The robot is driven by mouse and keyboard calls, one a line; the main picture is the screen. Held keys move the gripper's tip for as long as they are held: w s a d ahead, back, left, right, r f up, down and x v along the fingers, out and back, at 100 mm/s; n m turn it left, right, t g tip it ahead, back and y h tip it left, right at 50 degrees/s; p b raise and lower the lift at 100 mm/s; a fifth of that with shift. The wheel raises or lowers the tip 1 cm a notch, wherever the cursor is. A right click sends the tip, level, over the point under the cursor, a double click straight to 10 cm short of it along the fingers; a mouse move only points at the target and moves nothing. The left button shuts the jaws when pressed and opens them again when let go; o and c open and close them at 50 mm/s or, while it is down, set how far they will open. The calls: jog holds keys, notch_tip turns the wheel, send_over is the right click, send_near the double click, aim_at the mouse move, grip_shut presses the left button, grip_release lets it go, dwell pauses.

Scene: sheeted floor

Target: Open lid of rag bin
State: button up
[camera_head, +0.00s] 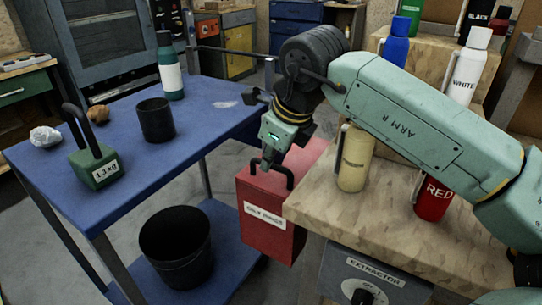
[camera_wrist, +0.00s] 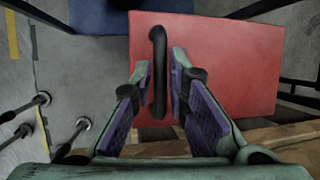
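The rag bin (camera_head: 265,215) is a red box with a white label, beside the wooden bench in the head view. Its red lid (camera_wrist: 235,55) fills the upper middle of the wrist view and appears closed. A black bar handle (camera_wrist: 158,70) stands on the lid. My gripper (camera_head: 271,168) is at the lid in the head view. In the wrist view my gripper (camera_wrist: 163,85) has its two purple-padded fingers on either side of the handle, with narrow gaps beside it. It is open around the handle; the contact of the fingertips is not clear.
A blue cart (camera_head: 125,195) stands left of the bin, with a green weight (camera_head: 95,168), black cup (camera_head: 155,120) and bottle (camera_head: 169,70) on top. A black bucket (camera_head: 176,248) sits on its lower shelf. The wooden bench (camera_head: 370,215) with several paint bottles is at right.

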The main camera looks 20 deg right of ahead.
grip_shut()
jog(key=shift+r, duration=0.1)
dwell(0.4)
